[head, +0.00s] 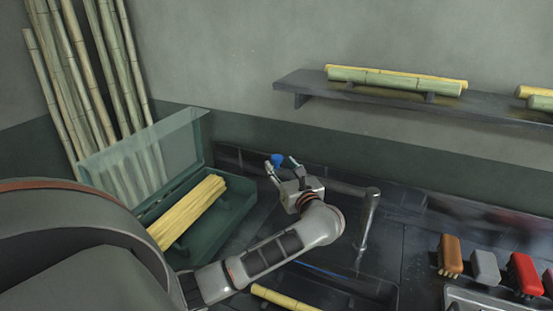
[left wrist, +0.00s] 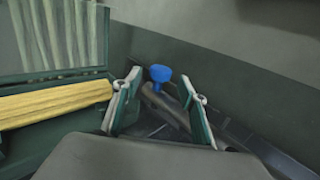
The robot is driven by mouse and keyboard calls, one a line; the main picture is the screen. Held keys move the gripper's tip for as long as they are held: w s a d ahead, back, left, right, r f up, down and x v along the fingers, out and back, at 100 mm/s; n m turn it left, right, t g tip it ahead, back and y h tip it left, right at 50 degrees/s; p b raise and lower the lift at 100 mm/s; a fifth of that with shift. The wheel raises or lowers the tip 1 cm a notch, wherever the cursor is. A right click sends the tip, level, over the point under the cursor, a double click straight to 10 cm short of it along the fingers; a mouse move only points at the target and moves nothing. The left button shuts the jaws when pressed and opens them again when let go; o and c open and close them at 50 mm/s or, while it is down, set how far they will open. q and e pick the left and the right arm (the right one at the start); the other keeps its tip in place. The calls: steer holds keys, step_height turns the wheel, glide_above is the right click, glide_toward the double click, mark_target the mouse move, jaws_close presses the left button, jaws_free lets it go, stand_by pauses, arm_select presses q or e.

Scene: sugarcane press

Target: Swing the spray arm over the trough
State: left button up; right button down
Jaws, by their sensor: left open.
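The spray arm (head: 350,188) is a grey pipe reaching left from the top of an upright metal post (head: 369,218). A blue knob-like end (head: 277,159) shows at its left; it also shows in the left wrist view (left wrist: 160,74) on the grey pipe (left wrist: 168,105). My left gripper (head: 281,166) is open, with the blue end seen between its fingertips; in the left wrist view the fingers (left wrist: 166,82) stand apart on both sides of it. I cannot tell whether they touch. A dark sunken trough (head: 372,288) lies below, partly hidden by my left arm. My right gripper is out of view.
A green open-lidded box (head: 236,212) holding yellow cane (head: 190,212) stands left of the gripper. A cane piece (head: 285,298) lies by the trough. Several brushes (head: 485,267) stand at right. A wall shelf (head: 400,100) carries cane. Tall stalks (head: 85,80) lean at back left.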

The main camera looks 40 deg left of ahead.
mark_target(277, 161)
arm_select(q)
steer(key=shift+x, duration=2.1)
jaws_close()
steer(key=shift+s+d+f, duration=0.1)
